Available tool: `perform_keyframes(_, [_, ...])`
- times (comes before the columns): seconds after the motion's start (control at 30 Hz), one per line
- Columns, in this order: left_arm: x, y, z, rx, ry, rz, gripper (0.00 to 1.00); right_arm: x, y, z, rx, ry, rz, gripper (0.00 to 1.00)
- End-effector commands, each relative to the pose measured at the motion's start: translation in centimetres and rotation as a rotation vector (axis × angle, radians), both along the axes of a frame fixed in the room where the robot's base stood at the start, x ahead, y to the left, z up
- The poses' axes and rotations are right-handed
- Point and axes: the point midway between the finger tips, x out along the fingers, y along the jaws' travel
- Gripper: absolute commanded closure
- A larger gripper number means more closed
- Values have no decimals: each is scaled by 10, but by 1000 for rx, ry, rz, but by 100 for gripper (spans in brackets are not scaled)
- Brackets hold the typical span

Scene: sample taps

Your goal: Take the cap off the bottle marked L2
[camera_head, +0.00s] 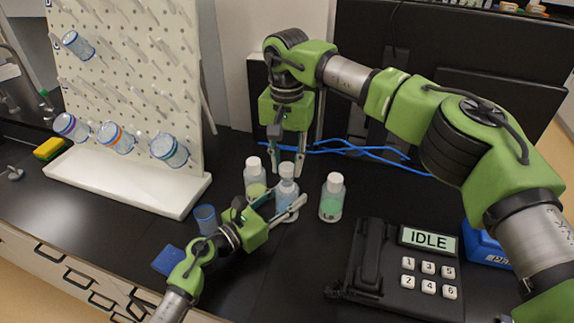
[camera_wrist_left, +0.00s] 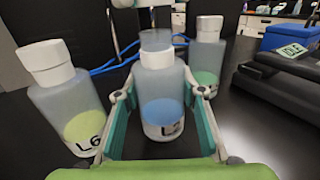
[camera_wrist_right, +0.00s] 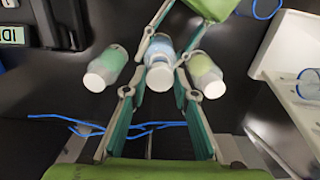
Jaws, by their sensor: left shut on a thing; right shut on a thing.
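The middle bottle (camera_head: 286,207), with blue content, stands upright among the bottles. In the left wrist view (camera_wrist_left: 165,112) its label starts with L; the second character is partly hidden but looks like a 2. My left gripper (camera_wrist_left: 160,92) is shut around the bottle's body from the front. My right gripper (camera_head: 287,168) points down from above, its fingertips on either side of the white cap (camera_wrist_right: 160,76) and shut on it; the exact contact is hard to see.
A capped bottle marked L6 (camera_wrist_left: 62,98) stands close on the left, and a green-filled capped bottle (camera_head: 331,200) on the right. A blue cup (camera_head: 205,220), a pegboard (camera_head: 130,70) with glassware, a keypad device reading IDLE (camera_head: 405,270) and blue cables (camera_head: 345,147) are around.

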Motion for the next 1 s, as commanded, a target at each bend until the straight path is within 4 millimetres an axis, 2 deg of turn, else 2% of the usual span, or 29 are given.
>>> perform_keyframes(0.2, [0, 0, -2, 1, 2, -1, 100, 0, 0, 27, 1, 0, 0, 100])
perform_keyframes(0.43, [0, 0, -1, 1, 2, -1, 100, 0, 0, 30, 0, 1, 1, 100])
perform_keyframes(0.47, [0, 0, -1, 1, 2, -1, 55, 0, 0, 30, 0, 1, 1, 100])
perform_keyframes(0.5, [0, 0, -1, 1, 2, 0, 45, 0, 0, 30, 0, 1, 1, 100])
perform_keyframes(0.87, [-1, 1, -1, 1, 1, 0, 44, 0, 0, 29, 0, 1, 0, 100])
perform_keyframes(1.0, [-9, 10, -2, 1, 1, 1, 44, 0, 0, 29, 0, 1, 0, 100])
